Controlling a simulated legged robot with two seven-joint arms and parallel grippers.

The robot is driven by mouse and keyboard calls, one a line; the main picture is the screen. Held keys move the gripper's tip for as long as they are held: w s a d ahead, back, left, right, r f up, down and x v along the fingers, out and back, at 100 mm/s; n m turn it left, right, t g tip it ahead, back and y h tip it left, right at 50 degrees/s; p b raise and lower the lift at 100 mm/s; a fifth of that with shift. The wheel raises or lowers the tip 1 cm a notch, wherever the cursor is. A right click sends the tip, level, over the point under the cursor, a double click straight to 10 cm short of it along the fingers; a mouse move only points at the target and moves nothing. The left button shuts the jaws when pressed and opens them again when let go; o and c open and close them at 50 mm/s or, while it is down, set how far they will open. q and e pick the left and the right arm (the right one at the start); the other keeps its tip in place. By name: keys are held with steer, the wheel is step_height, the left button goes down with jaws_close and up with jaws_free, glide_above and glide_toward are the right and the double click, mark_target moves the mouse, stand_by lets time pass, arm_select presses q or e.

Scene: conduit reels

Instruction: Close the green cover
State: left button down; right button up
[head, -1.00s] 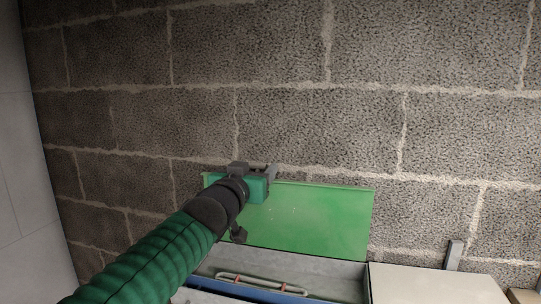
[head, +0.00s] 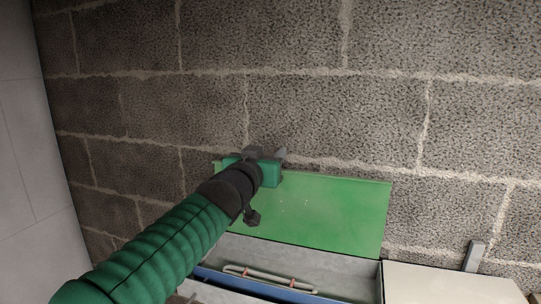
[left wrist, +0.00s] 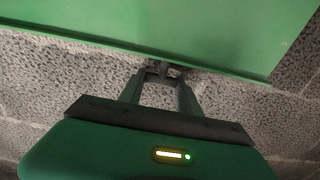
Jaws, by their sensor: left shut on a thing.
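The green cover (head: 330,213) stands raised against the block wall, over the open top of a grey box (head: 330,272). My left gripper (head: 267,156) is at the upper left edge of the cover and is shut on it. In the left wrist view, the fingers (left wrist: 165,72) meet at the edge of the green cover (left wrist: 210,25), with the wall behind. The fingertips are small and dark there, so the exact grip is hard to see. My right gripper is not in view.
Inside the box lie a thin pale looped piece (head: 270,277) with red bits and a blue strip (head: 250,285). A cream surface (head: 450,285) adjoins on the right, with a grey upright post (head: 474,256) behind it. The block wall (head: 310,110) closes off the back.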

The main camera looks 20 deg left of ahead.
arm_select(q)
steer(key=shift+s+a+f, duration=0.1)
steer(key=shift+s+f, duration=0.1)
stand_by(0.3)
steer(key=shift+s+b, duration=0.15)
steer(key=shift+b, duration=0.25)
